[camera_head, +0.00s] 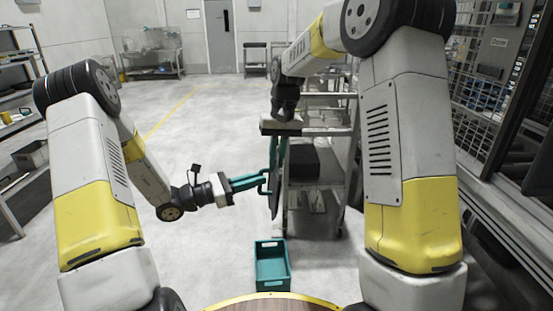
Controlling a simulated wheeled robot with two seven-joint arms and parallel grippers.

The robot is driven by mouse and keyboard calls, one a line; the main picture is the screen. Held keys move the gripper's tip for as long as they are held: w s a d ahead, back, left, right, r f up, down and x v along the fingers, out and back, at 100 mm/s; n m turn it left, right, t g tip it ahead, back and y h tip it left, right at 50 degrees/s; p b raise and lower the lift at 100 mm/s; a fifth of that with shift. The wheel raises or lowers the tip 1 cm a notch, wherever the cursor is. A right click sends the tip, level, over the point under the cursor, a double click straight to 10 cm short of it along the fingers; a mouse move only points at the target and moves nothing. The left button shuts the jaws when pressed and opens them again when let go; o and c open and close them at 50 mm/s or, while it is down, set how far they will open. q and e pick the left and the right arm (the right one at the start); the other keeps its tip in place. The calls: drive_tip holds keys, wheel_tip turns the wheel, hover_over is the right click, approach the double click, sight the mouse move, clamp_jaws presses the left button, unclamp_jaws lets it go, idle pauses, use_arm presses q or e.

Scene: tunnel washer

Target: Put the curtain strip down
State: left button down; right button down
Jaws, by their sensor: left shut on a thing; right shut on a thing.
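The curtain strip (275,200) shows as a narrow dark piece hanging upright, seen nearly edge-on, beside the grey cart. My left gripper (263,182) reaches in from the left with its teal fingers level and is shut on the strip. My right gripper (277,160) points down from above with its teal fingers and is shut on the strip too. Both grippers hold it close together, above the floor. The fingers hide part of the strip, and its full outline is hard to make out.
A teal crate (271,284) stands on the floor below the strip. A round wooden top (275,304) lies at the bottom edge. A grey shelf cart (325,205) stands right behind the grippers. A mesh-sided machine (483,95) is at right. Open floor lies to the left.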

use_arm(q)
drive_tip(key=shift+d+r, duration=0.15)
drive_tip(key=shift+d, duration=0.05)
drive_tip(key=c, duration=1.4)
unclamp_jaws()
drive_tip(key=shift+a, duration=0.2)
